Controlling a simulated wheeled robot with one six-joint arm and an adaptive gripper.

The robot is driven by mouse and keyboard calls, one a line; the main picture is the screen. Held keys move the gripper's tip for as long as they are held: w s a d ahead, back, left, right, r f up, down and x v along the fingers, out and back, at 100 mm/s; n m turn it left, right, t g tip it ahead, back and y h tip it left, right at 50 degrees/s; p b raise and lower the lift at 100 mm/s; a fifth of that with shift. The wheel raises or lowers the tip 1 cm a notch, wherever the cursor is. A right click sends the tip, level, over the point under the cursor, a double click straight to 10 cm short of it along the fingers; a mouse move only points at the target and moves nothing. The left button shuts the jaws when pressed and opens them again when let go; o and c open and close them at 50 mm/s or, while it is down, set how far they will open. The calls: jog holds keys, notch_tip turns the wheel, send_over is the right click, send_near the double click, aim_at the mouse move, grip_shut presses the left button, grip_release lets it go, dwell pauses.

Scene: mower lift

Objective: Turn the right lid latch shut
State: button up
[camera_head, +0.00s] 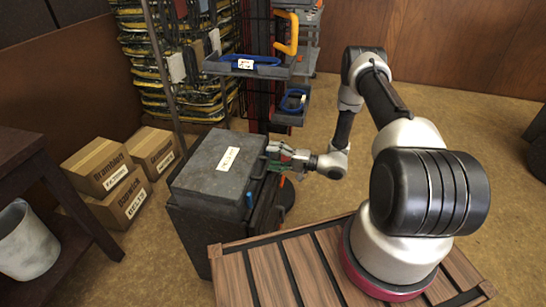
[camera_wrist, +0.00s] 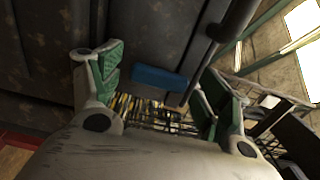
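A dark grey box with a flat lid (camera_head: 215,172) and a white label stands left of my arm. A small blue part (camera_head: 249,200) shows on its right-hand side. My gripper (camera_head: 275,152) is at the lid's right edge. In the wrist view my gripper (camera_wrist: 160,85) has its green-padded fingers spread wide apart. A blue block (camera_wrist: 158,78) on a dark surface shows between and beyond the fingers, with no visible contact. I cannot tell whether this blue block is the right lid latch. A dark bar (camera_wrist: 232,22) runs beside it, near the right finger.
A wooden slatted platform (camera_head: 275,265) lies in front of the box. Cardboard boxes (camera_head: 100,168) and a dark table (camera_head: 30,150) stand at the left. A rack with a blue-handled tray (camera_head: 250,66) rises behind the box. Open floor lies behind my arm.

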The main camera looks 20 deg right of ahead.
dwell(0.3)
jog(key=v, duration=1.2)
